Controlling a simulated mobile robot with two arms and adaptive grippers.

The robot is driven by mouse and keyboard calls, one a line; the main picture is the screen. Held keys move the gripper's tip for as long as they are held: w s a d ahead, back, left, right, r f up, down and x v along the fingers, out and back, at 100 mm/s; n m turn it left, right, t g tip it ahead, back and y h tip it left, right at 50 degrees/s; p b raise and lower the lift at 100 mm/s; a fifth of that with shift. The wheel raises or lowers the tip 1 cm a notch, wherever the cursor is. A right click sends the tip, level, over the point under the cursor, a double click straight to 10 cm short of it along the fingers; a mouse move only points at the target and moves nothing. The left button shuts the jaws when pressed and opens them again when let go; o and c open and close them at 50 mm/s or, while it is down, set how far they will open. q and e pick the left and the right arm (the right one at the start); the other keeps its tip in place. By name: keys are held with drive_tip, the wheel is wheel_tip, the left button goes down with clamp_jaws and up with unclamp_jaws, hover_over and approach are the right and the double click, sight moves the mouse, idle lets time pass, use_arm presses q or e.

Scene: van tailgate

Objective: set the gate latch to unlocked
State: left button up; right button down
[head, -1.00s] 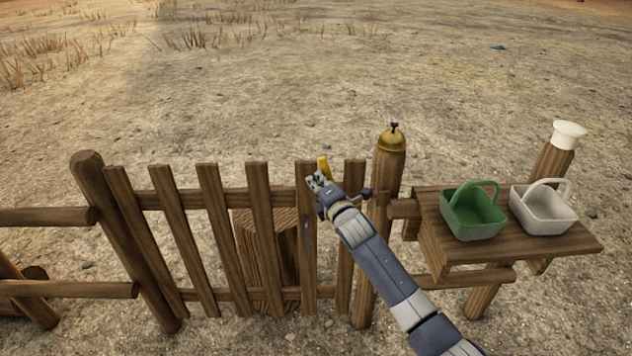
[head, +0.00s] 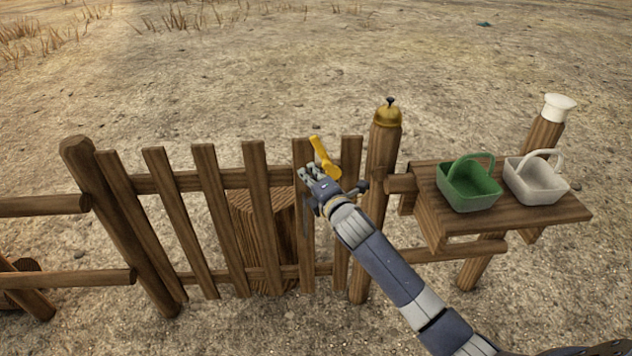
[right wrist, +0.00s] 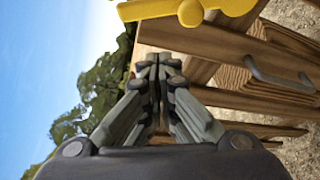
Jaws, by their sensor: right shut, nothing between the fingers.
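The yellow latch (head: 324,158) sits at the top right of the wooden picket gate (head: 255,205). In the head view its bar slants from upper left to lower right. It also shows at the top edge of the right wrist view (right wrist: 185,10), partly cut off. My right gripper (head: 308,172) is shut and empty, just left of and below the latch. In the right wrist view its closed fingertips (right wrist: 157,65) are apart from the latch in the picture; I cannot tell whether they touch the gate. My left gripper is not in view.
A post with a brass bell (head: 387,115) stands right of the gate. A wooden shelf (head: 500,215) beyond it holds a green basket (head: 470,188) and a white basket (head: 535,182). A wood stump (head: 270,232) stands behind the gate. Fence rails run off left.

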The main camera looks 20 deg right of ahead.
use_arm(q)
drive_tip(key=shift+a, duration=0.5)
use_arm(e)
drive_tip(key=s, duration=0.4)
drive_tip(key=shift+r, duration=0.2)
